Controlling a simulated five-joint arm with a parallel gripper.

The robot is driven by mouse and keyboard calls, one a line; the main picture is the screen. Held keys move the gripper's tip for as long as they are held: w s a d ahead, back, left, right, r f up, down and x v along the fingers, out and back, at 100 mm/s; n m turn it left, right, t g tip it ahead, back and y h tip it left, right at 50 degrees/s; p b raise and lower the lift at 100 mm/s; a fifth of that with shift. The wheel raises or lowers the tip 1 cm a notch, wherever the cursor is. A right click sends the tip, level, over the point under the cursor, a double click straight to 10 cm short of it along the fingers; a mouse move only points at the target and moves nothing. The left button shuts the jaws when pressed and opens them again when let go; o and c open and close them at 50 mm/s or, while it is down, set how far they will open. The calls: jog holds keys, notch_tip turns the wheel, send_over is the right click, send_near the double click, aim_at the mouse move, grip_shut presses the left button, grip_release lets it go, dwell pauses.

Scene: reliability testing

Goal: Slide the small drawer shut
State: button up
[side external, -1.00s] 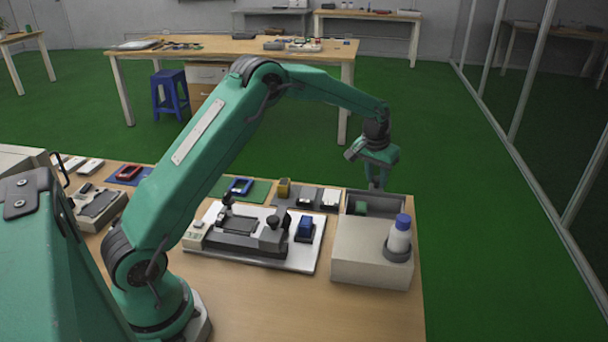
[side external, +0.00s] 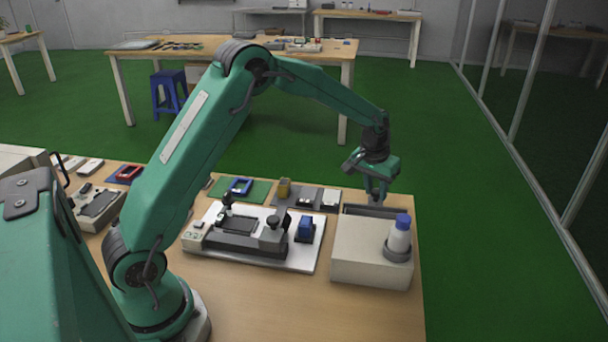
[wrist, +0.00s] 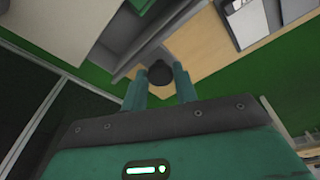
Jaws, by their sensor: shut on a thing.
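The small drawer (side external: 372,210) is at the back of a beige box unit (side external: 371,250) on the right end of the bench. My gripper (side external: 376,199) is at the drawer's outer end, pointing down. In the wrist view its two green fingers (wrist: 159,88) close on a dark round drawer handle (wrist: 160,71). The exact contact is hard to see from the side.
A white bottle with a blue cap (side external: 399,237) stands in a grey ring on the box unit. A white plate with a test fixture (side external: 312,263) lies to the left, with small trays behind it. The bench's back and right edges are close to the drawer.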

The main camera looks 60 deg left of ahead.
jog(key=shift+s+d+r, duration=0.1)
jog(key=shift+s+d, duration=1.6)
jog(key=shift+d, duration=0.3)
jog(key=shift+o, duration=0.2)
jog(key=shift+s+d, duration=0.1)
jog(key=shift+s, duration=0.1)
jog(key=o, duration=0.5)
notch_tip(320, 180, up, 5)
jog(key=shift+f, duration=0.1)
